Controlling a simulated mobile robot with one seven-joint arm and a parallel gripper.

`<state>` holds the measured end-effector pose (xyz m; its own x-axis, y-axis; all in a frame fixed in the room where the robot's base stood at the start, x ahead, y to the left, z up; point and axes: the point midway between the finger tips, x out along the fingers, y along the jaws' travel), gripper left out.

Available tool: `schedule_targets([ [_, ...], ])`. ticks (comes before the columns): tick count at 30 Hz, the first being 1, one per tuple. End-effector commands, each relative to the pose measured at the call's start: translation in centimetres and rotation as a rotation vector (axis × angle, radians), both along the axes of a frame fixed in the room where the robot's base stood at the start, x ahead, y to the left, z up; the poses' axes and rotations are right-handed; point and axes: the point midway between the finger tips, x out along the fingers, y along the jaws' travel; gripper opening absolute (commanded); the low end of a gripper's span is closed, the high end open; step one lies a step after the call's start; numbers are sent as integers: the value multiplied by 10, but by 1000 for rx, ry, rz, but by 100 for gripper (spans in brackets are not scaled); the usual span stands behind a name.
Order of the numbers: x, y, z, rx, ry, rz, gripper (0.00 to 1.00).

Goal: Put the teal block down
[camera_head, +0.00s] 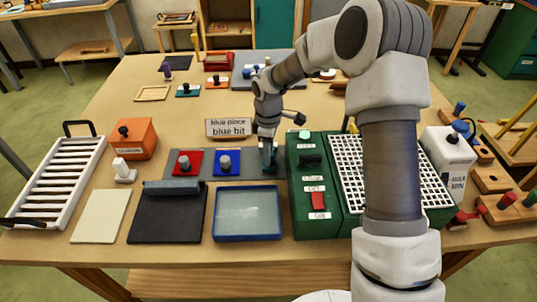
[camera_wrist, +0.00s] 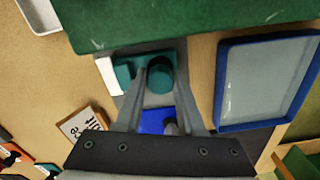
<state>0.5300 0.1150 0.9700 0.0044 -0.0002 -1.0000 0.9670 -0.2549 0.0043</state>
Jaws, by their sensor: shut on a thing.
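The teal block (camera_wrist: 127,73) with its round upright knob (camera_wrist: 160,74) is between the fingers of my gripper (camera_wrist: 158,84). My gripper (camera_head: 268,150) is shut on the knob. In the head view the teal block (camera_head: 269,168) is mostly hidden by my gripper. It is over the right end of the grey board (camera_head: 207,153), right of the blue piece (camera_head: 236,165). A red piece (camera_head: 193,165) is on the board's left part. I cannot tell whether the block touches the board.
A green machine (camera_head: 300,180) stands close right of the gripper. A blue-rimmed tray (camera_head: 249,239) lies in front. A sign reading "blue piece blue bit" (camera_head: 228,121) stands behind the board. An orange box (camera_head: 141,139) and white stamp-like thing (camera_head: 123,178) are left.

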Motion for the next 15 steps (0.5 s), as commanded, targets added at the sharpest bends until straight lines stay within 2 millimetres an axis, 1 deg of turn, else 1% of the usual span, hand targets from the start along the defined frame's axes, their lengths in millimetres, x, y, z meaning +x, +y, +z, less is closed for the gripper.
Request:
schedule_targets([
  [2,0,0,-7,0,0,0,0],
  [8,0,0,-7,1,-1,-1,0],
  [12,0,0,-11,1,-1,-1,0],
  [13,0,0,-12,1,-1,-1,40],
  [15,0,0,-11,1,-1,-1,52],
])
